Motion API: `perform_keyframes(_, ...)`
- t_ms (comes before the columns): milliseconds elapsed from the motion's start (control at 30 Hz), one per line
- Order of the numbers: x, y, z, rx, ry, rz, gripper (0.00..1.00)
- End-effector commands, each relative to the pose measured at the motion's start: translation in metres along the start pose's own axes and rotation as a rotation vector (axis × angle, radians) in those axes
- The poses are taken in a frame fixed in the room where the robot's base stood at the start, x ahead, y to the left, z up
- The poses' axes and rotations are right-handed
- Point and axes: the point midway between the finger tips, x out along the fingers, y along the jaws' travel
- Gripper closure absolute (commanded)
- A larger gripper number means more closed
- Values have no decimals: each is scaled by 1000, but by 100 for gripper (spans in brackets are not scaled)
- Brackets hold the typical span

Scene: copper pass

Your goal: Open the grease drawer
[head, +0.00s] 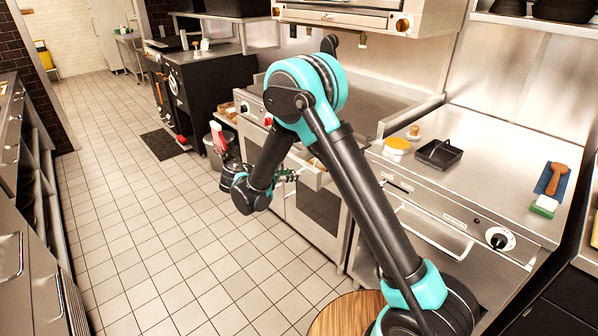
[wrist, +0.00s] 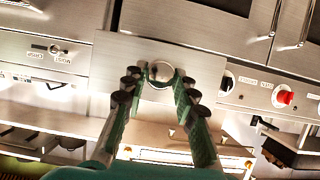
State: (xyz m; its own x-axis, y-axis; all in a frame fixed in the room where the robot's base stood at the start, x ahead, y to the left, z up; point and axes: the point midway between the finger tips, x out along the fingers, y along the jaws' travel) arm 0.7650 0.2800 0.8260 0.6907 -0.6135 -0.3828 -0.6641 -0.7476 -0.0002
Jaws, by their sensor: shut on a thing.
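The grease drawer (head: 313,177) is in the front of the steel griddle unit, right of my gripper in the head view. It stands out from the unit's front and part of its open top shows. In the wrist view its plain front panel (wrist: 118,62) fills the middle, with a round ring-like pull (wrist: 160,72) on it. My gripper (wrist: 160,84) has a finger on each side of this pull and is shut on it. In the head view my gripper (head: 290,176) is partly hidden by my own arm. How far out the drawer is, I cannot tell exactly.
A grey bin (head: 216,150) stands left of the unit.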

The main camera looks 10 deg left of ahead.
Motion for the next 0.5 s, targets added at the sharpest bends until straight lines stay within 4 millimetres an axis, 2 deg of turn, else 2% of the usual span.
perform_keyframes(133, -6, 0, 3, -1, 0, 0, 100)
perform_keyframes(500, -7, 0, 3, 0, 0, 1, 100)
